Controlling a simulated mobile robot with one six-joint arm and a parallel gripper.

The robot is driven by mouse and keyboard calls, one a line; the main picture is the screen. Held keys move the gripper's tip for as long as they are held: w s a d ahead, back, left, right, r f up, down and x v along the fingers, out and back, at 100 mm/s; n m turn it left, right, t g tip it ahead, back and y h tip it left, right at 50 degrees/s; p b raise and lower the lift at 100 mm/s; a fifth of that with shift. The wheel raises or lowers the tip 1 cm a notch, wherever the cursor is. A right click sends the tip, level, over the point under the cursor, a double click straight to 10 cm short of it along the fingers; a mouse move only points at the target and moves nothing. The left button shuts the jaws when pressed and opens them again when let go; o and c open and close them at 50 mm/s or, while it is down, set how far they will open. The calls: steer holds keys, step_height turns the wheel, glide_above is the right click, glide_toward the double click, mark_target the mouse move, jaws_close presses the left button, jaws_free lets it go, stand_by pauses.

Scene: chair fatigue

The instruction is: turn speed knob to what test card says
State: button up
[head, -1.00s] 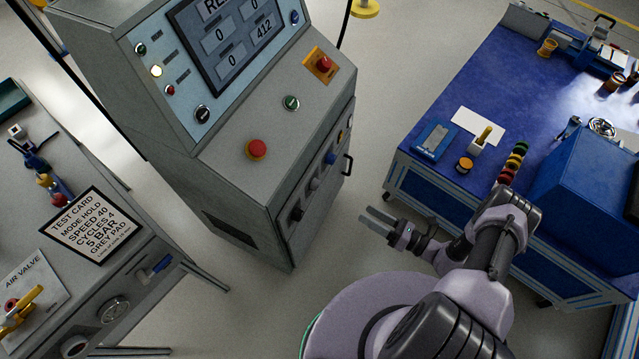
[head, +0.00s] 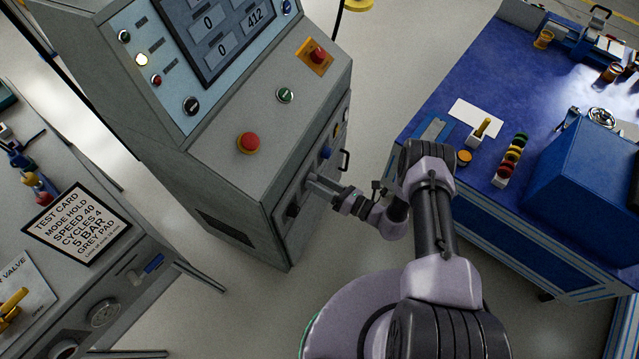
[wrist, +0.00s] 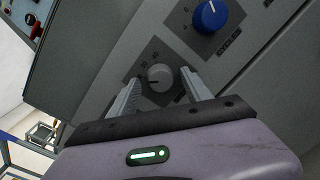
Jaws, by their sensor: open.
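The test card (head: 77,222) lies on the bench at left in the head view and reads MODE HOLD, SPEED 40, CYCLES 4, 5 BAR, GREY PAD. In the wrist view a grey knob (wrist: 160,77) on a dark dial plate sits between the two fingers of my open gripper (wrist: 158,92). Numbers show around its dial, but its name is hidden and I cannot tell its exact setting. The fingers flank the knob; contact is not clear. In the head view my gripper (head: 311,184) is at the cabinet's side panel and covers the grey knob.
A blue knob (wrist: 210,15) marked CYCLES is close by; it also shows in the head view (head: 326,152). A black knob (head: 293,210) is on the other side. A door handle (head: 345,161) sticks out. The blue workbench (head: 440,97) stands right of my arm.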

steer(key=shift+c, duration=0.5)
jaws_close()
steer(key=m+b, duration=0.2)
steer(key=m, duration=0.1)
steer(key=shift+f, duration=0.1)
steer(key=m+b, duration=0.2)
steer(key=m, duration=0.2)
steer(key=shift+g, duration=0.4)
steer(key=m, duration=0.4)
steer(key=shift+d+g+h+b, duration=0.1)
steer(key=shift+g+h+b, duration=0.2)
steer(key=shift+b, duration=0.1)
steer(key=shift+w+m+g, duration=0.1)
steer(key=shift+m+g, duration=0.2)
steer(key=shift+m, duration=1.6)
